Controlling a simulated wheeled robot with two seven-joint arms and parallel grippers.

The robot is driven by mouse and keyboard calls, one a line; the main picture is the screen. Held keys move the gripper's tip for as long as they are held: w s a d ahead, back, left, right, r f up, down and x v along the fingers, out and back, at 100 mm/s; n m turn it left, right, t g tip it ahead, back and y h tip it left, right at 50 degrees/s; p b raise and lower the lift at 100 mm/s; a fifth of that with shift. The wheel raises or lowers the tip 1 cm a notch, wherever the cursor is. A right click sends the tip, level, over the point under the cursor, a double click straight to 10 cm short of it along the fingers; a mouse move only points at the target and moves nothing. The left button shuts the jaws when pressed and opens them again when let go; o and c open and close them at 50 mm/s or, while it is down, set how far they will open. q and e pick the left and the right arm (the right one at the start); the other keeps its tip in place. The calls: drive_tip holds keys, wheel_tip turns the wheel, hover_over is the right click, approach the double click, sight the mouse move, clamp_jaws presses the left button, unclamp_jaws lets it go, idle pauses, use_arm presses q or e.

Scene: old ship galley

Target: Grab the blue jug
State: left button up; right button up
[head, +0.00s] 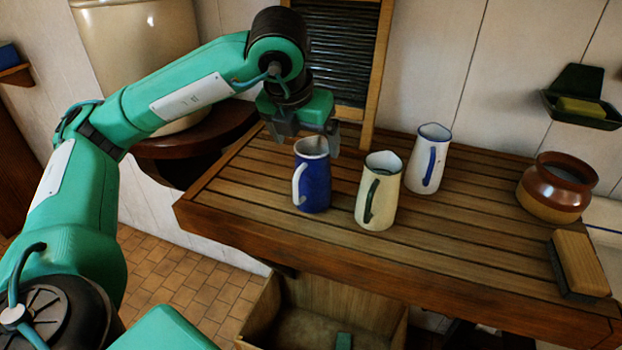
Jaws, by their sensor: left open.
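The blue jug (316,183) stands upright on the slatted wooden counter (460,245). It has a white handle on its left side and a pale rim. My left gripper (306,145) is open, just above and behind the jug's rim, with one finger to each side of it. The right finger's tip shows beside the rim; I cannot tell whether it touches. The jug's rim partly hides the space between the fingers. My right gripper is not in view.
A cream jug (383,190) with a dark handle stands close to the right of the blue jug. A white jug (430,158) with a blue handle is behind it. A brown pot (556,188) and a brush (578,264) are at the right. A washboard (337,50) leans at the back.

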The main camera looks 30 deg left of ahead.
sight(312, 158)
use_arm(q)
drive_tip(key=shift+w+f, duration=0.1)
drive_tip(key=shift+f, duration=0.3)
drive_tip(key=x, duration=0.1)
drive_tip(key=p+x, duration=0.1)
drive_tip(key=x, duration=0.2)
drive_tip(key=shift+w+d+f+p, duration=0.1)
drive_tip(key=shift+d+f+p, duration=0.15)
drive_tip(key=shift+p, duration=0.05)
drive_tip(key=shift+w+f, duration=0.1)
drive_tip(key=shift+f, duration=0.1)
drive_tip(key=c, duration=1.6)
drive_tip(key=shift+c, duration=0.9)
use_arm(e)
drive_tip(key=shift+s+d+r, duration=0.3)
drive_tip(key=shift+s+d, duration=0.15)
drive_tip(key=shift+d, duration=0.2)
